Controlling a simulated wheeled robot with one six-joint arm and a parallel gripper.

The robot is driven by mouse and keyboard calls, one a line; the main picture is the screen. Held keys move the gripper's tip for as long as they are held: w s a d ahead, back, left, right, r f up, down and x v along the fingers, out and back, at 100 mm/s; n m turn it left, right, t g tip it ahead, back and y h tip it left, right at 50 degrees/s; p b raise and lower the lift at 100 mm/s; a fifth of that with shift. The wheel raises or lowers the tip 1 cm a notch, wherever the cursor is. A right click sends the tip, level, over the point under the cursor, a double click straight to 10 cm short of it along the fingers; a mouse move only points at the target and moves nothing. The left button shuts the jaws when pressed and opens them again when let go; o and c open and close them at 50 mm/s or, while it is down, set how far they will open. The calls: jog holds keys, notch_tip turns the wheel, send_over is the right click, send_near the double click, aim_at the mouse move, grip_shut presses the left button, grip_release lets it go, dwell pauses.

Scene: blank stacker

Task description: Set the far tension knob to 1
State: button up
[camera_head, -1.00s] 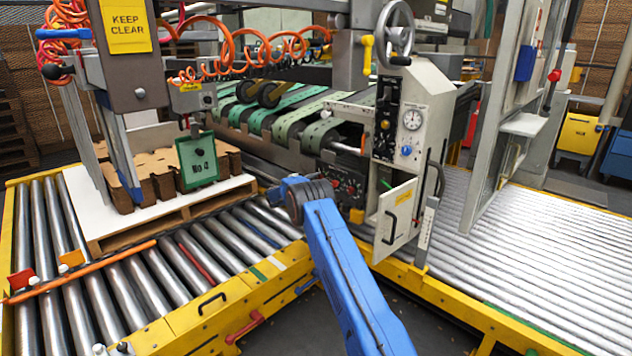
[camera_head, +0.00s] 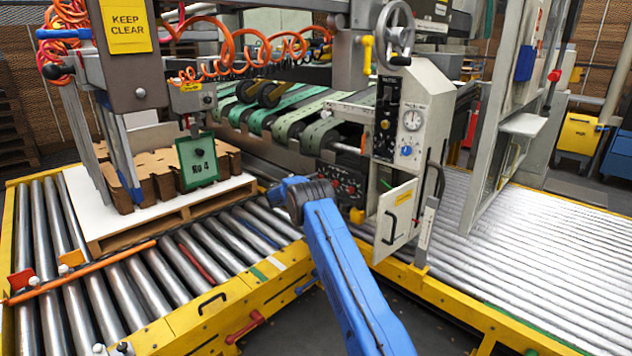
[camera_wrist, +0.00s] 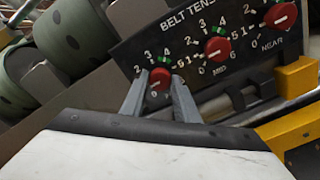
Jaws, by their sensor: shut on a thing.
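In the wrist view, a black panel (camera_wrist: 225,33) lettered "BELT TENS…" carries three red knobs in a slanted row. The far knob (camera_wrist: 159,84) is the leftmost. My gripper (camera_wrist: 159,77) is shut on it, one grey finger on each side. Numbers show around it, with 3 and 4 above and a 0 below; its white pointer mark is too small to read. The mid knob (camera_wrist: 217,50) and near knob (camera_wrist: 281,16) stand up and to the right, free of my gripper. In the head view, the panel (camera_head: 350,184) is partly behind my blue arm.
A yellow block (camera_wrist: 297,76) sticks out right of the panel. Green belt rollers (camera_wrist: 72,32) lie to the left. In the head view, an open cabinet door (camera_head: 398,212) hangs right of my arm. A pallet with cardboard (camera_head: 160,212) stands on the left rollers.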

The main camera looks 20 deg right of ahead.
jog(key=shift+a+f, duration=0.15)
jog(key=shift+a, duration=0.05)
jog(key=o, duration=1)
jog(key=shift+o, duration=0.2)
jog(key=v, duration=1.7)
jog(key=shift+a, duration=0.15)
jog(key=shift+s, duration=0.1)
